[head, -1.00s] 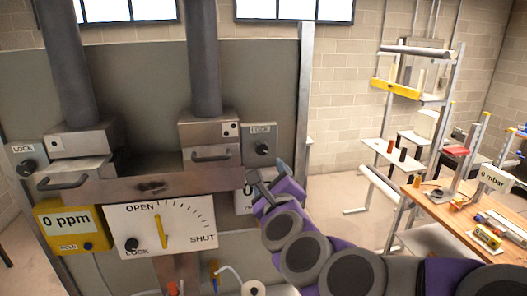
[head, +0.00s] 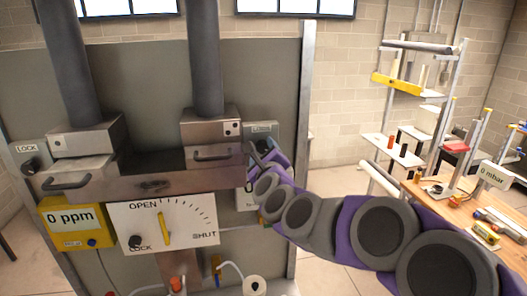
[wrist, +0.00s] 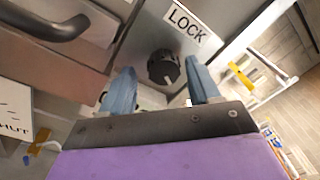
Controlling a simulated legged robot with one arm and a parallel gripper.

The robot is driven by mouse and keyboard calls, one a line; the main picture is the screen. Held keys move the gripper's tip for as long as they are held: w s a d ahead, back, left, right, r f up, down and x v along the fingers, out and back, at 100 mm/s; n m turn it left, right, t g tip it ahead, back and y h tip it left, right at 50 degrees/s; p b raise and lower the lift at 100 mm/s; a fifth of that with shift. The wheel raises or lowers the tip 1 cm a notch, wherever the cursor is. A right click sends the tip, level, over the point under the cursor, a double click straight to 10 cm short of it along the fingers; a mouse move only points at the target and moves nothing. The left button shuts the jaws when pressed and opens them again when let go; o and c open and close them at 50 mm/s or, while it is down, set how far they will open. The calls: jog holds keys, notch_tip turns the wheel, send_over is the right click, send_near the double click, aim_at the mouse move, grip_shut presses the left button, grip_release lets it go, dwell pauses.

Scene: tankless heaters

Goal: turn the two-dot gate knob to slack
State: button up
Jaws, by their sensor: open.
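The two-dot gate (head: 232,128) is the right metal box, with two black dots on its plate and a dark pipe above. Its black round knob (wrist: 163,66) sits on a grey plate below a LOCK label (wrist: 187,22). A white mark shows on the knob's lower-right side in the wrist view. My gripper (wrist: 160,84) is open, with one blue finger on each side of the knob in that view. I cannot tell whether the fingers touch it. In the head view my gripper (head: 258,152) covers the knob.
A gate handle (wrist: 45,22) is close to the left of my gripper. The OPEN/SHUT dial panel (head: 165,228) and yellow 0 ppm meter (head: 72,222) are below left. A second knob (head: 31,165) is at far left. A workbench (head: 455,200) stands at right.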

jog(key=shift+w+d, duration=0.1)
jog(key=shift+c, duration=0.8)
jog(key=c, duration=0.9)
